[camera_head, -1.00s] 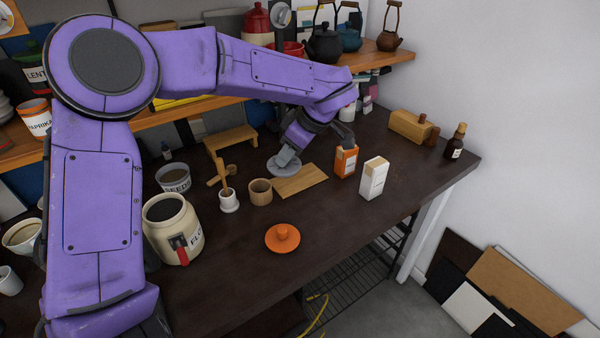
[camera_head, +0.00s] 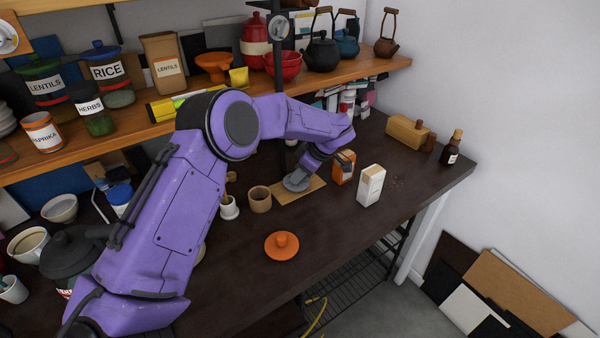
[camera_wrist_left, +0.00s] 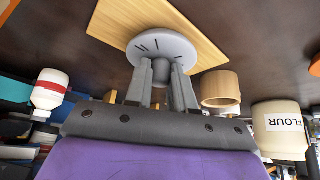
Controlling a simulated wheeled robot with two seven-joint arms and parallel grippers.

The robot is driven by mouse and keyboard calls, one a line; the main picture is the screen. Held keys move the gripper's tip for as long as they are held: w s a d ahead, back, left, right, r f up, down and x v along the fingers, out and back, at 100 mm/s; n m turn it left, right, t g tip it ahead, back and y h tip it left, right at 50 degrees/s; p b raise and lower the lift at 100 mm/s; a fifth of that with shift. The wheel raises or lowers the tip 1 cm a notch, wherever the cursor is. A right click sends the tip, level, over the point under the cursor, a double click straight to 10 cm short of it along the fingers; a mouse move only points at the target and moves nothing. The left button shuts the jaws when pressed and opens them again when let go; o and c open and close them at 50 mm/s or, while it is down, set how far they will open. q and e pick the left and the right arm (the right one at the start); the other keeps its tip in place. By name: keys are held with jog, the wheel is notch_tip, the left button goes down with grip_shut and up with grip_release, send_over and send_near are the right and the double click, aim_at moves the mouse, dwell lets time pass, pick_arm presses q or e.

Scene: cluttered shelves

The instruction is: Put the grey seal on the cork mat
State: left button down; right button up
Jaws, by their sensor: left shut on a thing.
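The grey seal (camera_head: 293,186) is a round grey disc with a stem. In the left wrist view the slotted disc (camera_wrist_left: 160,47) shows clearly. My left gripper (camera_head: 302,174) is shut on its stem, with a finger on each side in the left wrist view (camera_wrist_left: 165,82). The cork mat (camera_head: 285,196) is a thin tan rectangle on the dark table, and it also shows in the left wrist view (camera_wrist_left: 200,30). My right gripper is not in view.
An orange box (camera_head: 344,167) and a white carton (camera_head: 370,186) stand right of the mat. A wooden cup (camera_head: 260,199) and a white mortar (camera_head: 229,208) stand left of it. An orange lid (camera_head: 281,246) lies in front. The table front right is clear.

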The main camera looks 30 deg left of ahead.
pick_arm(q)
jog(key=c, duration=1)
grip_release()
jog(key=shift+f, duration=0.1)
jog(key=shift+o, duration=0.2)
jog(key=v, duration=1.2)
jog(key=shift+r+b, duration=0.2)
jog(key=shift+b, duration=0.25)
